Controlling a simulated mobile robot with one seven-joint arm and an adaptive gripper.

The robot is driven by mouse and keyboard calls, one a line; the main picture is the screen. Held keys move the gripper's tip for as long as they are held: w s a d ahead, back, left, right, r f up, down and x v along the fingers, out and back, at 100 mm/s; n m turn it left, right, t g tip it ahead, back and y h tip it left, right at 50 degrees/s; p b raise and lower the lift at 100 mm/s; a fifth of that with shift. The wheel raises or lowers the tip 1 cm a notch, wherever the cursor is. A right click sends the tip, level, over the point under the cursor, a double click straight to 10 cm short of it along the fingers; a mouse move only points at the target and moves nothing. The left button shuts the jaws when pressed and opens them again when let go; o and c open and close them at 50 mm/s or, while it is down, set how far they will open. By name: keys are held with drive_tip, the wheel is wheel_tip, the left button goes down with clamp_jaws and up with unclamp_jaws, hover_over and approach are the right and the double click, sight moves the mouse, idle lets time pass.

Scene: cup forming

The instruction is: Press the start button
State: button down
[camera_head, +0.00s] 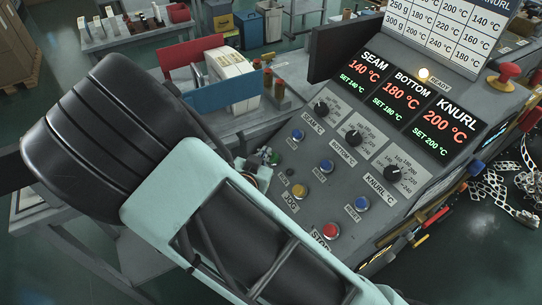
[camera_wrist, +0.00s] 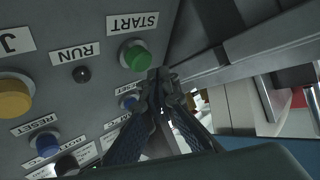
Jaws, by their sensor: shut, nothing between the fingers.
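The green start button (camera_wrist: 137,56) sits on the grey panel below its START label, which reads upside down in the wrist view. In the head view, a small green spot of the start button (camera_head: 273,158) shows beside my gripper (camera_head: 258,170), which is mostly hidden behind my arm. In the wrist view, my gripper (camera_wrist: 160,78) is shut and empty. Its fingertips appear just below and to the right of the button. I cannot tell how far they stand from the panel, and no contact is clear.
The yellow JOG button (camera_head: 299,191), the red STOP button (camera_head: 331,231) and several blue buttons are close by. A dark RUN lamp (camera_wrist: 82,74) is beside START. Three displays (camera_head: 400,96) read 140, 180 and 200 °C. A red mushroom knob (camera_head: 505,76) stands at the upper right.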

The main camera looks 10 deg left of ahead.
idle(0.3)
drive_tip(key=shift+w+d+f+b, duration=0.15)
drive_tip(key=shift+d+f+b, duration=0.05)
drive_tip(key=shift+f+b, duration=0.2)
drive_tip(key=shift+w+d+f+b, duration=0.25)
drive_tip(key=shift+f+b, duration=0.15)
drive_tip(key=shift+b, duration=0.1)
idle(0.6)
drive_tip(key=shift+s, duration=0.1)
drive_tip(key=shift+s+a+r+p, duration=0.3)
drive_tip(key=shift+a+r+p, duration=0.15)
drive_tip(key=shift+r+p, duration=0.4)
drive_tip(key=shift+f, duration=0.1)
drive_tip(key=r+p, duration=0.1)
drive_tip(key=s+a+r+p, duration=0.1)
drive_tip(key=p, duration=0.1)
drive_tip(key=a+r+p, duration=0.1)
drive_tip(key=r, duration=0.1)
drive_tip(key=shift+s+a, duration=0.15)
drive_tip(key=shift+s, duration=0.2)
